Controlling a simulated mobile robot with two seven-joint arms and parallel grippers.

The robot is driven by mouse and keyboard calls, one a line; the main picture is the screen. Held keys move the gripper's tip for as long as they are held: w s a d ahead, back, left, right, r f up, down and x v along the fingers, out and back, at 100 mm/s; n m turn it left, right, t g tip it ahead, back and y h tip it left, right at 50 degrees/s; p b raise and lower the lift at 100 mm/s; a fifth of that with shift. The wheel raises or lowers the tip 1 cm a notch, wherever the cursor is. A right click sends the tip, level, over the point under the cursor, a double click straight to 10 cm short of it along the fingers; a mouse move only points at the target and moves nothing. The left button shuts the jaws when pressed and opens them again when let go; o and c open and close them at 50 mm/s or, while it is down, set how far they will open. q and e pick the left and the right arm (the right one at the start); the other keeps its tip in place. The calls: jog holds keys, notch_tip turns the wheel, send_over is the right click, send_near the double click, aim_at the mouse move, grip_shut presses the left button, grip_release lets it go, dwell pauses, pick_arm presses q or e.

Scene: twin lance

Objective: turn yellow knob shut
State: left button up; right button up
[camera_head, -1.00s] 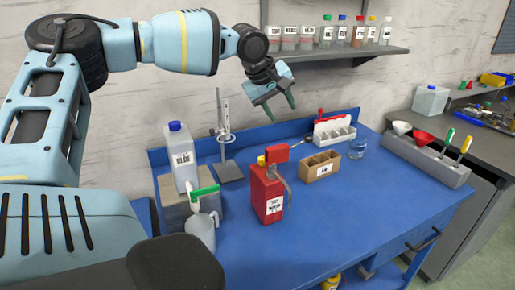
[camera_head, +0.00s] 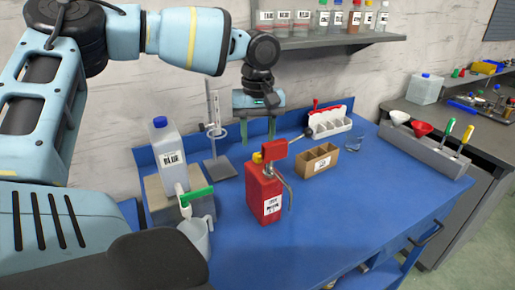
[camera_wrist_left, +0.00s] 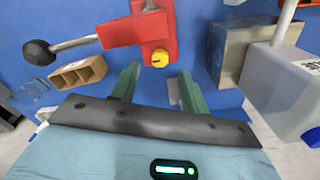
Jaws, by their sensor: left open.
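The yellow knob (camera_head: 257,158) sits on top of a red can (camera_head: 267,200) on the blue bench. In the left wrist view the knob (camera_wrist_left: 159,59) lies just beyond my fingertips, near the middle. A red block with a metal lever is fixed beside it. My left gripper (camera_head: 258,133) points down above and behind the can. In the wrist view its green fingers (camera_wrist_left: 158,82) are apart with nothing between them, and the knob is ahead of the gap, apart from both fingers. My right gripper is not in view.
A white jug (camera_head: 168,153) stands on a grey block to the left, with a green-handled spout over a small pitcher (camera_head: 197,235). A lab stand (camera_head: 215,145) is behind. A cardboard box (camera_head: 317,160) and a white rack (camera_head: 330,122) are right.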

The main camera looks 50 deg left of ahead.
aim_at(258, 154)
pick_arm(q)
jog(key=shift+f, duration=2.1)
grip_shut()
